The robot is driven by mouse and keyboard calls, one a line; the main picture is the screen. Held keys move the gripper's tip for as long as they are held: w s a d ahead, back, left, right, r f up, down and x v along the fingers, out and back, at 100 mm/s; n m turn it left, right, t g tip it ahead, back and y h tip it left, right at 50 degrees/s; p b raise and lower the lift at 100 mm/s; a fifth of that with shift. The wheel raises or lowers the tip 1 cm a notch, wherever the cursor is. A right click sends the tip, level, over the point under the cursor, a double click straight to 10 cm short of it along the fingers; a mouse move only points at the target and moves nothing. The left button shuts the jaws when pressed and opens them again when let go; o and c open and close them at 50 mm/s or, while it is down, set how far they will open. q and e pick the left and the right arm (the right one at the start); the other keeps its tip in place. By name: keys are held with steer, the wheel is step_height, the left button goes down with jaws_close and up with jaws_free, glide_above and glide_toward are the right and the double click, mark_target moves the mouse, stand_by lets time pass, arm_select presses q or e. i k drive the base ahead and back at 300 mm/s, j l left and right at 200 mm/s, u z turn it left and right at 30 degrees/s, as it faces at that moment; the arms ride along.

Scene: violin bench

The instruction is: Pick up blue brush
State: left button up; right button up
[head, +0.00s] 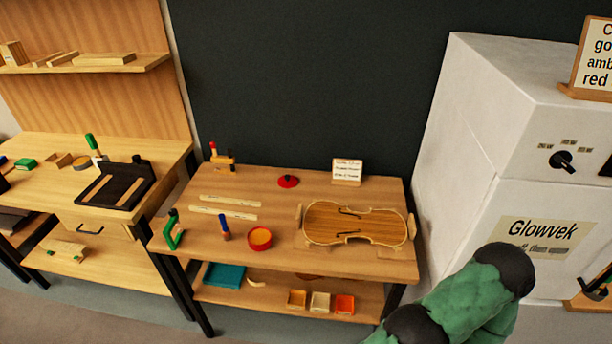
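Neither gripper is in view.
A violin body (352,223) lies on the table's right half, with pale strips (223,214) behind the brush. A red round item (288,181) and a small sign (347,171) stand at the back. A workbench (110,215) is left; a white cabinet (470,130) is right.

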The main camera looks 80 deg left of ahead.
mark_target(227, 235)
steer(key=u, duration=2.5)
steer(key=i+j+u, duration=0.15)
steer(key=u, duration=0.35)
steer(key=i+u, duration=0.25)
steer(key=u, duration=0.25)
